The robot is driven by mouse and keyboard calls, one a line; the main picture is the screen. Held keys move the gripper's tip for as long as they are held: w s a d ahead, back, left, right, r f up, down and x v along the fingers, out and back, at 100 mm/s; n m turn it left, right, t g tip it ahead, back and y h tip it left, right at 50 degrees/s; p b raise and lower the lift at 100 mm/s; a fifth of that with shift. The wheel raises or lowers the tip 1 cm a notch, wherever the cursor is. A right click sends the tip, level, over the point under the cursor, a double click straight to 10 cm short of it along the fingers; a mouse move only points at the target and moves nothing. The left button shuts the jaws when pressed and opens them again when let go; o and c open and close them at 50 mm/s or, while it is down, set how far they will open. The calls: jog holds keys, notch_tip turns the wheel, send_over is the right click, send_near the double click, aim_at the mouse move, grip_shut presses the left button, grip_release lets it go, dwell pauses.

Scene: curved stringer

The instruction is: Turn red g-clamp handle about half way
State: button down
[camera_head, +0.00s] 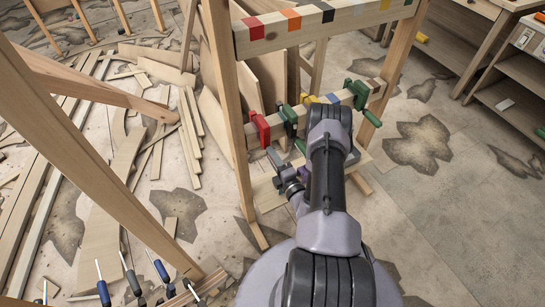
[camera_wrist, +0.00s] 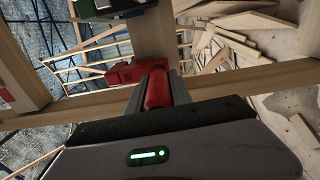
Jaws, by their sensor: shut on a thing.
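The red g-clamp (camera_head: 260,128) sits at the left end of the lower wooden beam of the frame. In the wrist view the red clamp body (camera_wrist: 136,72) shows beyond my fingers, against the wood. My gripper (camera_head: 273,162) is below the clamp in the head view. In the wrist view my gripper (camera_wrist: 160,86) is shut on the red handle (camera_wrist: 158,93), with one finger on each side of it. The handle points toward the wrist camera. Its far end is partly hidden by the fingers, and the head view does not show the grip clearly.
The upper beam (camera_head: 345,20) bears coloured patches. Wooden posts (camera_head: 228,90) flank the work. Loose boards (camera_head: 120,200) cover the left floor; the right floor is mostly clear.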

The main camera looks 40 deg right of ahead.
jog(key=shift+m, duration=0.3)
jog(key=c, duration=1.1)
grip_release()
jog(key=shift+c, duration=0.2)
